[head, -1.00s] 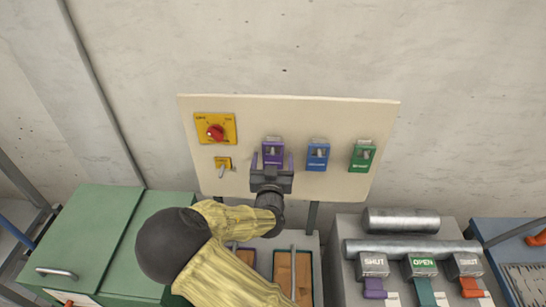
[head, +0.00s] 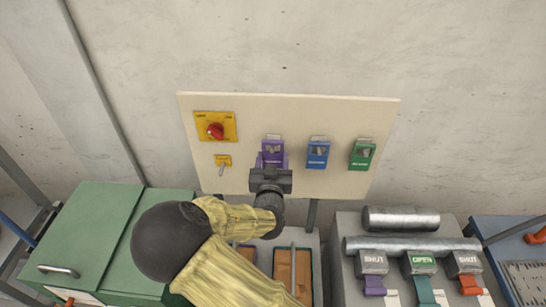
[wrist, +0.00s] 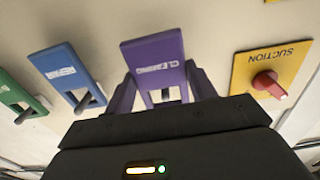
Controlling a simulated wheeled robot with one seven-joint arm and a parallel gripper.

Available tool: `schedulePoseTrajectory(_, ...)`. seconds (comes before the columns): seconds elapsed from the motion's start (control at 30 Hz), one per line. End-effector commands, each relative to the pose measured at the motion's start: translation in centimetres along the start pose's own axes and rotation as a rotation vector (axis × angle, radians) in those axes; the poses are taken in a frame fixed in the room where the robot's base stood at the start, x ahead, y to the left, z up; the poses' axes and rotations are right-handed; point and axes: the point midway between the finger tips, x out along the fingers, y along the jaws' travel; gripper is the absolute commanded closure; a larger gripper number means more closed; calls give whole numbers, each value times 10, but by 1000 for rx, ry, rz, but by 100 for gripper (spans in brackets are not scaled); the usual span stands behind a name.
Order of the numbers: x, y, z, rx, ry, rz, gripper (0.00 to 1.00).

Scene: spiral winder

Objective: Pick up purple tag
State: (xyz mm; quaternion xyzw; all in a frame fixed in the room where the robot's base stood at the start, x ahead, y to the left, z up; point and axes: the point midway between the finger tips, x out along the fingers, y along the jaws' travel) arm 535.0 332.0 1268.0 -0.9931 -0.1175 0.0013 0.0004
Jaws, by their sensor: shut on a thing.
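The purple tag (head: 273,151) hangs on the cream wall board, left of the blue and green tags. In the wrist view the purple tag (wrist: 156,62) carries the word CLEANING and has a slot low in it with a dark peg showing. My gripper (head: 271,166) is at the tag from the front. In the wrist view my gripper (wrist: 160,90) has its fingers on the tag's left and right sides, shut on it. My gripper's body hides the tag's lower end. The tag still lies at the board over its peg.
The blue tag (head: 318,154) and green tag (head: 362,154) hang to the right on the board (head: 235,180). Below stand a green cabinet (head: 105,225) and a grey unit with coloured flaps (head: 372,262).

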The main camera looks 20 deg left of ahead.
Motion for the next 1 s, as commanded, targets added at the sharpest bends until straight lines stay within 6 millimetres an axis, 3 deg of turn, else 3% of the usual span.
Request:
schedulePoseTrajectory(0.3, -82, -1, 2, 1, -2, -3, 67)
schedulePoseTrajectory(0.57, -134, 0, 2, -1, -1, -2, 67)
schedulePoseTrajectory(1.0, -160, 0, -1, -1, 1, -1, 67)
